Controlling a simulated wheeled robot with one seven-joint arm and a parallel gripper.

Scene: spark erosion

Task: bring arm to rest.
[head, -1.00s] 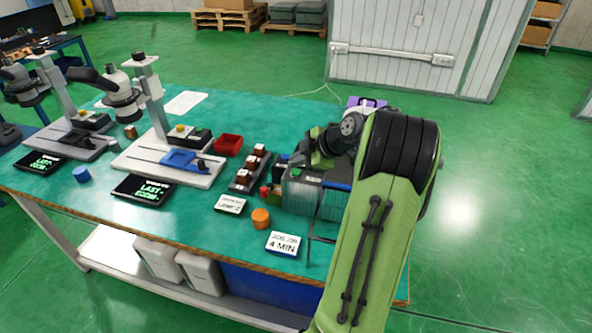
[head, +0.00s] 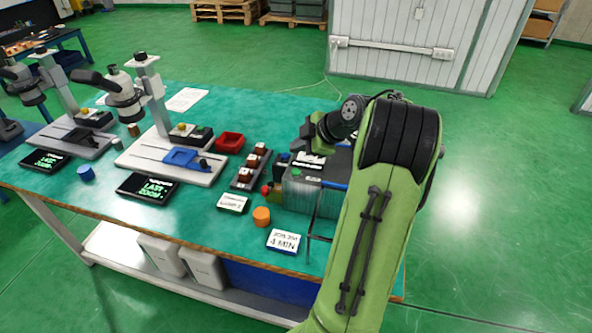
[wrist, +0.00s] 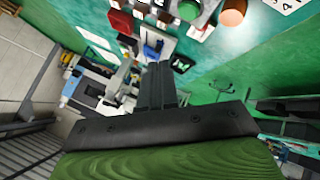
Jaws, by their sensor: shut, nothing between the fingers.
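My green and black arm (head: 362,230) rises on the right of the head view and bends over at a black joint. Its wrist end points left above the grey ribbed box at the right part of the bench. My gripper (wrist: 158,72) shows in the wrist view as two dark fingers pressed together, with nothing between them. In the head view the fingertips are hard to tell from the dark parts around them. The gripper appears to be above the bench and holds nothing.
The teal bench (head: 225,95) carries microscopes (head: 125,100), a red bin (head: 230,142), an orange cylinder (head: 261,216), a "4 MIN" card (head: 284,241) and the grey ribbed box (head: 312,200). A pale cabinet (head: 415,45) stands behind. Green floor is open at right.

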